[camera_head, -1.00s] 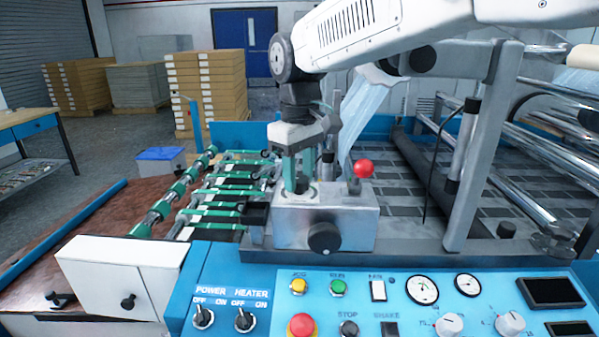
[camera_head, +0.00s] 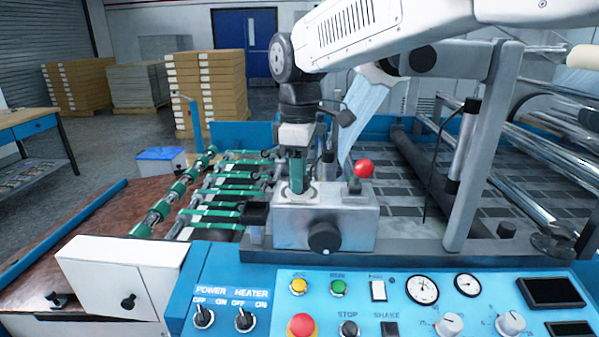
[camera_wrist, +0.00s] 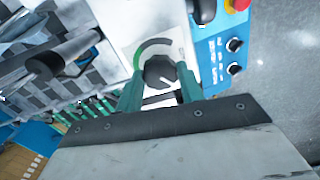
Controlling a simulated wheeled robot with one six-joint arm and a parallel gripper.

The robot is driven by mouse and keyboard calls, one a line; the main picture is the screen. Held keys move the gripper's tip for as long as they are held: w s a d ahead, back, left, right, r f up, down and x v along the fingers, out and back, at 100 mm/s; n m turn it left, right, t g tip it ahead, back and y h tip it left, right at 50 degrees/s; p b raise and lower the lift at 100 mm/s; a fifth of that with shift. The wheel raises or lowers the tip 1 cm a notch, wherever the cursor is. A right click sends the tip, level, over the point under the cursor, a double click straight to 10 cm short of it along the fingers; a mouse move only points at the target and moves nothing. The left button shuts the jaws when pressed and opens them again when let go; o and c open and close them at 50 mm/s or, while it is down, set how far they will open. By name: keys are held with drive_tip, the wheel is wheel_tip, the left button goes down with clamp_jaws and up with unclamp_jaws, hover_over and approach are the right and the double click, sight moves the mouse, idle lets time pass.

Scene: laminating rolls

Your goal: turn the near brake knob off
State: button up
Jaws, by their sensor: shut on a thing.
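The brake knob (camera_wrist: 160,72) is black and many-sided, with a white pointer line, and sits on a pale plate beside a curved green band. In the wrist view the pointer line lies toward the lower right, away from the green band. My gripper (camera_head: 297,188) points straight down onto the top of the grey metal box (camera_head: 290,218). Its green fingers stand on both sides of the knob in the wrist view (camera_wrist: 155,92) and are shut on it. In the head view the fingers mostly hide the knob.
A red ball lever (camera_head: 363,169) stands just right of my gripper on the same box. A black knob (camera_head: 323,237) is on the box front. The blue control panel (camera_head: 265,270) is in front, with switches and a red button (camera_head: 301,326). Green-banded rollers (camera_head: 222,195) lie left.

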drive_tip(key=shift+r, duration=0.1)
drive_tip(key=o, duration=1)
wheel_tip(320, 180, up, 8)
drive_tip(key=shift+f, duration=0.1)
